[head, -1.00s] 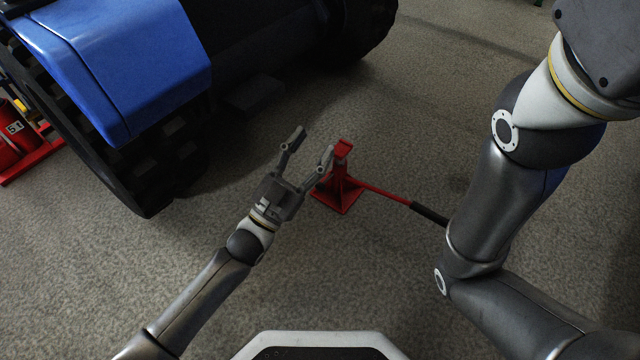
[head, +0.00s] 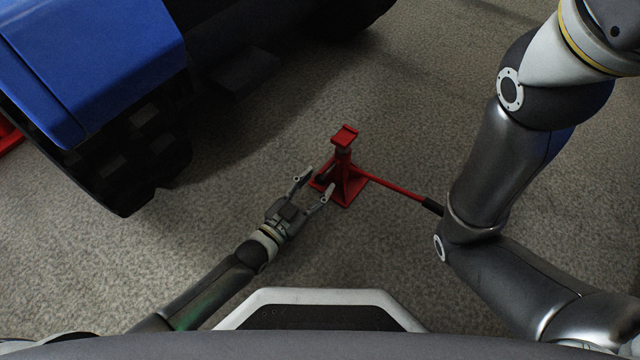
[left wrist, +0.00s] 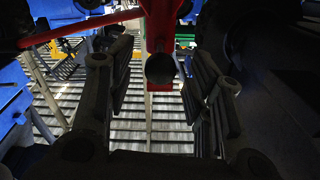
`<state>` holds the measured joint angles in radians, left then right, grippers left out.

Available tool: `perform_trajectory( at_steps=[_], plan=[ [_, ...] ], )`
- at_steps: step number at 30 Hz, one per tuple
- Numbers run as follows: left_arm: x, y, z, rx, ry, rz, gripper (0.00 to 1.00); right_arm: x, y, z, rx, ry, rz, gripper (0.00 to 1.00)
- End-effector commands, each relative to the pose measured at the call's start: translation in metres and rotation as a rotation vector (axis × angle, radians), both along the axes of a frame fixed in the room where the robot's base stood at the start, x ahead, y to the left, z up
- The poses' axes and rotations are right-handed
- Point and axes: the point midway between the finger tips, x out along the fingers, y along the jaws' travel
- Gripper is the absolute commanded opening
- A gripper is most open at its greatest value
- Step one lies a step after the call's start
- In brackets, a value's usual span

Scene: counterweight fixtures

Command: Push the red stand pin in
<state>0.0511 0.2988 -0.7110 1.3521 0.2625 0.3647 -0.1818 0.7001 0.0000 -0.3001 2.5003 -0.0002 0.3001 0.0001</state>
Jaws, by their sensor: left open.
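The red stand (head: 343,160) stands upright on the floor in the head view, with a flat top plate and a splayed base. A dark round end (left wrist: 160,68), seemingly its pin, faces the left wrist camera in front of the red post (left wrist: 158,22). My left gripper (head: 317,181) is open at the stand's near left side, low by its base. In the left wrist view its fingers (left wrist: 160,92) lie on either side of the round end, with gaps showing. I cannot tell how deep the pin sits. My right gripper is out of frame.
A red bar with a dark grip (head: 402,193) runs right from the stand towards my right arm. A blue machine (head: 100,60) with dark wheels (head: 125,165) fills the upper left. The carpet-like floor (head: 400,110) behind the stand is clear.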

Motion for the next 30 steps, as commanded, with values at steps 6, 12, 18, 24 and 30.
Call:
perform_trajectory(
  at_steps=[6,12,18,24,30],
  plan=[
    [0.015,-0.011,-0.001,-0.001,-0.001,0.000,0.48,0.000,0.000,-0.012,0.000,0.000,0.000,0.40],
    [0.017,-0.013,0.000,0.001,0.001,0.000,0.48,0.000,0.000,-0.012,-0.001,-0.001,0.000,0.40],
    [0.017,-0.012,0.001,0.000,0.000,0.000,0.39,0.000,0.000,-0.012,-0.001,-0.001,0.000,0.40],
    [0.017,-0.012,0.000,0.000,0.000,0.000,0.13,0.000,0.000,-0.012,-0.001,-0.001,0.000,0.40],
    [0.017,-0.012,0.000,0.000,0.000,0.000,0.00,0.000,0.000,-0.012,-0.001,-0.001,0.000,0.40]
  ],
)
